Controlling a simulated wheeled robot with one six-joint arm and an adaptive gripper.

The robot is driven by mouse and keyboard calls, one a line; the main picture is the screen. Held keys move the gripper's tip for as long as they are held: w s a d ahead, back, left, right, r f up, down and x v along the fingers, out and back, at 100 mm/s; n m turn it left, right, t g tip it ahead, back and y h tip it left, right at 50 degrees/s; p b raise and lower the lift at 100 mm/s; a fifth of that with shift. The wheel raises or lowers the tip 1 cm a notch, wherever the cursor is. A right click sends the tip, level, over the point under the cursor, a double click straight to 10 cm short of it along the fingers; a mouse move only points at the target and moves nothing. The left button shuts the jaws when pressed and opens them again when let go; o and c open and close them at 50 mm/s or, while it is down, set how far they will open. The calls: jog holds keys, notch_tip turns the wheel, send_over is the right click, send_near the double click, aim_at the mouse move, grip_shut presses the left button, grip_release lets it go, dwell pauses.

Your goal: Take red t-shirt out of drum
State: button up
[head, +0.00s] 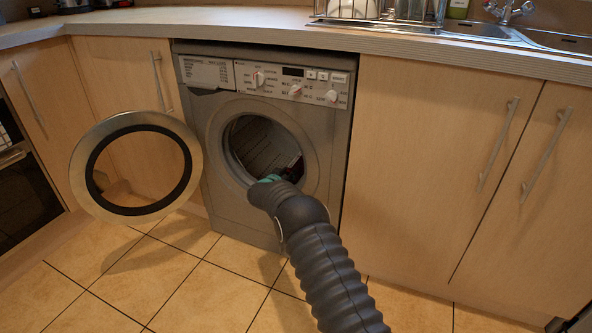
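The washing machine (213,150) is grey and stands under the worktop. Its round door (75,170) is swung wide open to the left. The drum (255,140) shows as a metal interior behind the round opening. My arm reaches up from the bottom right to the opening. My gripper (290,168) is at the lower right of the opening, small, dark and partly hidden by my wrist. No other part of a t-shirt is visible.
Wooden cupboard doors (430,160) with long handles flank the machine. The worktop (230,25) runs above, with a dish rack (375,15) and a sink (480,30). An oven (25,185) is at the left edge. The tiled floor (215,295) in front is clear.

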grip_shut()
jog(key=shift+s+r+p, duration=0.1)
jog(key=shift+r+p, duration=0.65)
jog(key=shift+r, duration=0.3)
